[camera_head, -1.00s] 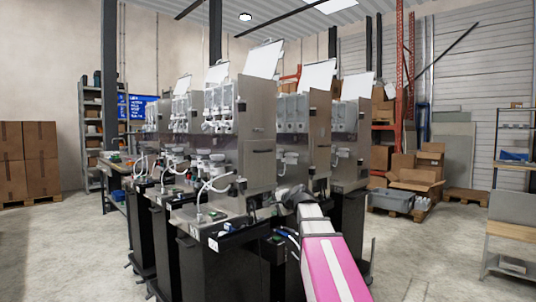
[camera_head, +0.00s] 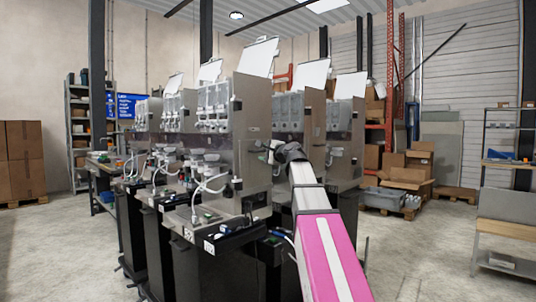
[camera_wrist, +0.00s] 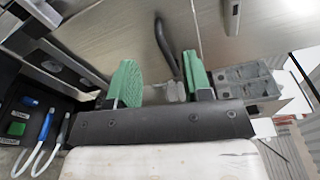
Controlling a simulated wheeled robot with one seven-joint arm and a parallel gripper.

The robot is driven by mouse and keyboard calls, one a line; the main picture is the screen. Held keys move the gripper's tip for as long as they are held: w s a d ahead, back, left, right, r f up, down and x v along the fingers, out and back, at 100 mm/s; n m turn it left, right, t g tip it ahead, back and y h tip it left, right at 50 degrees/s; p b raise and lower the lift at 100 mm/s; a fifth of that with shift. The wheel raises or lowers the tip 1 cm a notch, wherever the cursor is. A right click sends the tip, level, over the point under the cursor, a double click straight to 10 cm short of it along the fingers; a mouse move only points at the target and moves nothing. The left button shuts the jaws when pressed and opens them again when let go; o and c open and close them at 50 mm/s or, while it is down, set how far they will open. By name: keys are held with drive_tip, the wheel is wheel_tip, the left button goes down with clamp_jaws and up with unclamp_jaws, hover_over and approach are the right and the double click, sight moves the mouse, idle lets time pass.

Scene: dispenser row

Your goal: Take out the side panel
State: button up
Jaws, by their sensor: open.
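The side panel (camera_head: 253,105) is the flat metal side of the nearest dispenser in the head view. In the wrist view its grey brushed face (camera_wrist: 120,28) fills the upper part. A short light-grey piece, perhaps its handle (camera_wrist: 231,15), sits at the top edge, right of the fingers. My gripper (camera_wrist: 160,80) is open with green finger pads and nothing held. A dark curved cable or bar (camera_wrist: 166,45) shows beyond the gap between the fingers; whether it is touched cannot be told. In the head view my gripper (camera_head: 268,148) is close to the panel's lower right part.
More dispensers (camera_head: 175,110) stand in a row behind and left, with a neighbouring one (camera_head: 345,135) to the right. White hoses and a switch box with a green button (camera_wrist: 16,129) are left in the wrist view. Open floor lies right of my arm.

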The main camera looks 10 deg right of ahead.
sight(255, 151)
drive_tip(key=x, duration=0.8)
drive_tip(key=shift+c, duration=0.3)
clamp_jaws()
drive_tip(key=shift+r, duration=1.7)
